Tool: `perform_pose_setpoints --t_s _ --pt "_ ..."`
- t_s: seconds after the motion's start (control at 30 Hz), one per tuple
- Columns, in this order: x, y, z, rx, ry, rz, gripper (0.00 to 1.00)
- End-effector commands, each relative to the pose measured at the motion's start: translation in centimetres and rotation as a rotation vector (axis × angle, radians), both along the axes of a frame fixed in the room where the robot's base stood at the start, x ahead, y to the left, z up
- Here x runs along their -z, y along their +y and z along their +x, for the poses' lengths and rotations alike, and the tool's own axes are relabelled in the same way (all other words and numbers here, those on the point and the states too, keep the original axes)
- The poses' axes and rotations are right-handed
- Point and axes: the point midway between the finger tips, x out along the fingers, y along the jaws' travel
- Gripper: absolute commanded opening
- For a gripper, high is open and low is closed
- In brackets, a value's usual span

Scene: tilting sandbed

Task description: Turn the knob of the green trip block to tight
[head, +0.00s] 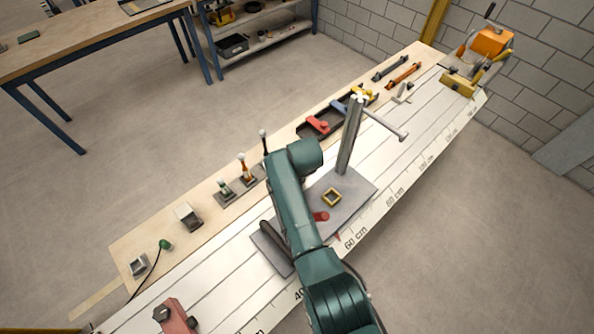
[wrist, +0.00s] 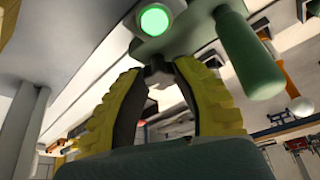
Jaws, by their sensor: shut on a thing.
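In the wrist view, a grey-green block (wrist: 184,32), which looks like the green trip block, shows above my fingers. It has a bright green round face (wrist: 154,20) and a thick green cylinder (wrist: 248,52) to its right. My gripper (wrist: 158,76) has yellow ridged fingers with dark pads. The fingertips are shut on a small dark grey knob (wrist: 157,70) just under the block. The knob's marking cannot be read. In the head view, my arm hides the gripper and this block.
A red flag-like piece (head: 320,216) sits beside my arm. Tools and small fixtures line the wooden ledge (head: 135,236).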

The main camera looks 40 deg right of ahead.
Motion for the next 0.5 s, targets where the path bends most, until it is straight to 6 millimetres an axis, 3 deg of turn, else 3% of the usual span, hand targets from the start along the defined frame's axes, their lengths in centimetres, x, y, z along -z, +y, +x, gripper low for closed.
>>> perform_pose_setpoints --t_s 0.5 --pt "0.37 0.18 -0.09 0.079 0.004 0.004 0.0"
